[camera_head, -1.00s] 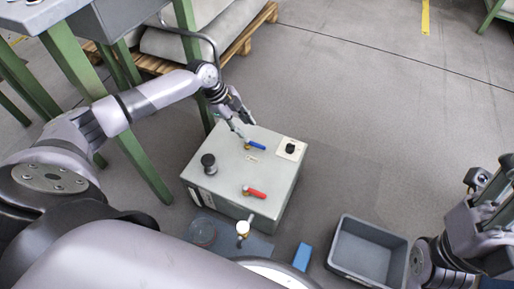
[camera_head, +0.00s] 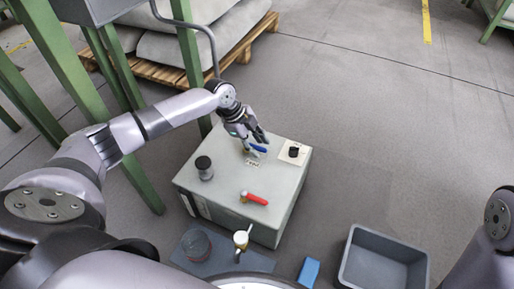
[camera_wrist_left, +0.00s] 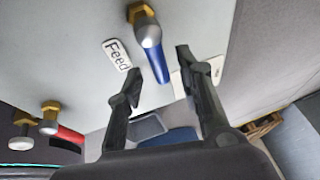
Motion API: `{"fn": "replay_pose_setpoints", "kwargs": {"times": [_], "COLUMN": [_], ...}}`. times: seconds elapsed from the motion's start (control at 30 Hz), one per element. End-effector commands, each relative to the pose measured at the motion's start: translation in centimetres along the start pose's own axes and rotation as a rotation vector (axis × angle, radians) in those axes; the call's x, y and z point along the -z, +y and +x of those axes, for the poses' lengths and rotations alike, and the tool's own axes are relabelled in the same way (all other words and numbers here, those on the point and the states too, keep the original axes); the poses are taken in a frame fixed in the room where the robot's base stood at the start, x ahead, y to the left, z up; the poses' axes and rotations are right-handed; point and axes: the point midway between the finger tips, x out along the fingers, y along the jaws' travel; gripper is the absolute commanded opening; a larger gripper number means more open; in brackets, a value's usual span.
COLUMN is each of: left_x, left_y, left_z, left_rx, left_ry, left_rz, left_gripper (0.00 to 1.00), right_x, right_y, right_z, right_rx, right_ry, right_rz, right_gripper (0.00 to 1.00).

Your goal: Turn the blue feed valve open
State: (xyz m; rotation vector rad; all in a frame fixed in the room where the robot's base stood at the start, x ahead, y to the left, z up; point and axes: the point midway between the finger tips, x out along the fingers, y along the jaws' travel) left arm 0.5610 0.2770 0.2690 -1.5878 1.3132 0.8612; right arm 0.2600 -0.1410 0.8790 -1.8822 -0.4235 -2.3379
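The blue feed valve handle (camera_head: 259,148) is on top of the pale grey box (camera_head: 225,185), near its far edge. In the left wrist view the blue handle (camera_wrist_left: 156,64) extends from a brass fitting (camera_wrist_left: 138,12) beside a label reading "Feed" (camera_wrist_left: 117,55). My left gripper (camera_head: 257,151) is at the handle and partly covers it in the head view. In the left wrist view its fingers (camera_wrist_left: 158,66) are open, one on each side of the handle's free end, with gaps visible. My right gripper is out of view.
A red-handled valve (camera_head: 254,198), a black knob on a white plate (camera_head: 294,153) and a dark cylinder (camera_head: 204,168) share the box top. A grey bin (camera_head: 385,259) and a blue block (camera_head: 309,272) are in front. Green posts stand left.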

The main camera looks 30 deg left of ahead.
Motion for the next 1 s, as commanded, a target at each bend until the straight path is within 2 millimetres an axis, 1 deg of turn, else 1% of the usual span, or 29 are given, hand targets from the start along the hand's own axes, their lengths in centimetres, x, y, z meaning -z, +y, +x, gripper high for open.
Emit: {"fn": "replay_pose_setpoints", "kwargs": {"times": [0.3, 0.37, 0.8, 0.83, 1.0], "left_x": [0.04, 0.04, 0.03, 0.03, 0.03], "left_y": [-0.02, -0.02, 0.00, 0.01, 0.01], "left_z": [0.12, 0.12, 0.13, 0.13, 0.13], "left_rx": [0.000, 0.000, 0.000, -0.001, -0.001], "left_ry": [0.000, 0.000, 0.000, 0.000, 0.000], "left_rz": [0.000, 0.000, 0.000, 0.000, 0.000], "left_gripper": [0.34, 0.31, 0.01, 0.00, 0.00], "right_x": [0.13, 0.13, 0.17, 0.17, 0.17], "right_y": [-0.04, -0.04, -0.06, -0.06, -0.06], "right_z": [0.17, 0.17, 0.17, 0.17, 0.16], "right_rx": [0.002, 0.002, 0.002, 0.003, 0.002], "right_ry": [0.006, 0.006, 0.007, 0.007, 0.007], "right_rz": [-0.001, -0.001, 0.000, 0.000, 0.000], "right_gripper": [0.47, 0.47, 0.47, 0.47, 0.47]}}
